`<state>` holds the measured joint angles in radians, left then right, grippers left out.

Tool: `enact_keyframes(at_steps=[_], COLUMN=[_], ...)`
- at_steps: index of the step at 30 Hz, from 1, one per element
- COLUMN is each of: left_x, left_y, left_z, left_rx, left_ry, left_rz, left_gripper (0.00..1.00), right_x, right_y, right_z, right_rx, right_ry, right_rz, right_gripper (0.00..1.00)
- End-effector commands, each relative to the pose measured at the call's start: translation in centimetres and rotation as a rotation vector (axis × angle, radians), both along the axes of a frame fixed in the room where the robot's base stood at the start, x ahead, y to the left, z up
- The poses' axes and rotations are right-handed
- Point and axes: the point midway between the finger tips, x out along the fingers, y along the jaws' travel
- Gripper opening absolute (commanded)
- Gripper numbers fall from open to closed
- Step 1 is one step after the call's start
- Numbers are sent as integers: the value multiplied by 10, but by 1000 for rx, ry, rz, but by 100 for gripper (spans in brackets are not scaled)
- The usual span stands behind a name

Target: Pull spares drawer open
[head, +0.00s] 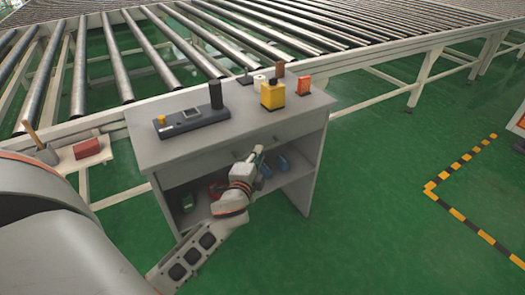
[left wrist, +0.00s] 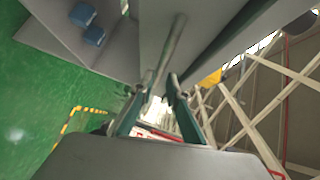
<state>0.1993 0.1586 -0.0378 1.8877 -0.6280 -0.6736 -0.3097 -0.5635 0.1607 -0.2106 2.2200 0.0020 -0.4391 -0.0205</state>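The grey workbench cabinet (head: 225,150) stands in the middle of the head view, with a drawer front (head: 197,171) under its top. The drawer fronts look flush, but which one is the spares drawer I cannot tell. My left gripper (head: 254,157) is at the front of the drawer row, partly hidden by its own wrist. In the left wrist view, a metal handle bar (left wrist: 172,45) runs along a grey front. The left gripper's fingers (left wrist: 159,82) stand apart, with the lower end of the bar between the tips; contact is unclear. My right gripper is not in view.
On the bench top are a control box (head: 190,121), a yellow container (head: 272,94) and an orange box (head: 304,86). Blue items (head: 282,164) lie on the open shelf below. A roller conveyor (head: 150,50) runs behind. Green floor (head: 370,200) to the right is clear.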

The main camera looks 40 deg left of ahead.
Motion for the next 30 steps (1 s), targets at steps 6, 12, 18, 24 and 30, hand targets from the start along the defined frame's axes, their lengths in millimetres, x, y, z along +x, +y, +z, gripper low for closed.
enact_keyframes(at_steps=[6, 12, 18, 24, 30], left_x=[26, 35, 36, 35, 35], left_y=[10, 14, 14, 14, 13], left_z=[-8, -8, -7, -7, -7], left_rx=[-1, -2, -2, -2, -3], left_ry=[4, 4, 2, 2, 2], left_rz=[-1, -1, -1, -1, -1], left_gripper=[15, 15, 15, 0, 0], right_x=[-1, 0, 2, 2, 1], right_y=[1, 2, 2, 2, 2], right_z=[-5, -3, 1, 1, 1], right_rx=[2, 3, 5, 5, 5], right_ry=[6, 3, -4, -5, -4], right_rz=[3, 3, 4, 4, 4], right_gripper=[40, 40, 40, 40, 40])
